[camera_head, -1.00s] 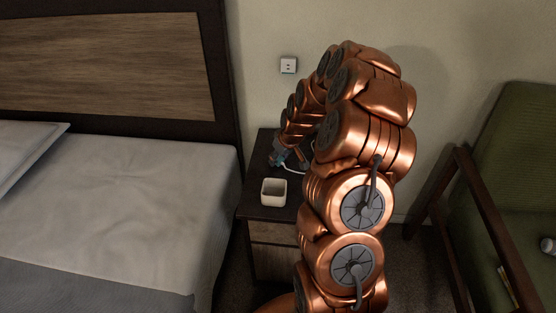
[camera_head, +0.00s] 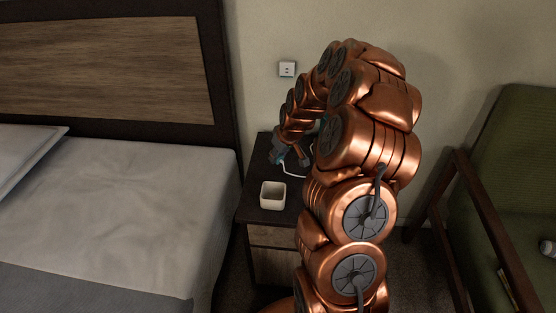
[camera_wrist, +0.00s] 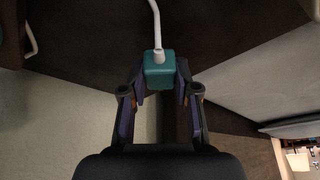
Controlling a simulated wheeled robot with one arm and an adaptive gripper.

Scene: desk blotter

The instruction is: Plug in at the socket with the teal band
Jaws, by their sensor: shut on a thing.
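A teal plug (camera_wrist: 159,71) with a white cord (camera_wrist: 157,25) is between the two fingers of my gripper (camera_wrist: 160,80) in the wrist view. The fingers are shut on its sides. In the head view my gripper (camera_head: 279,157) is low over the back of the dark nightstand, with a bit of teal at its tip and the white cord (camera_head: 292,174) beside it. A small pale wall socket (camera_head: 287,69) is on the wall above, well apart from the plug. A teal band on it cannot be made out at this size.
A green armchair (camera_head: 515,150) is to the right. The wall around the socket is bare.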

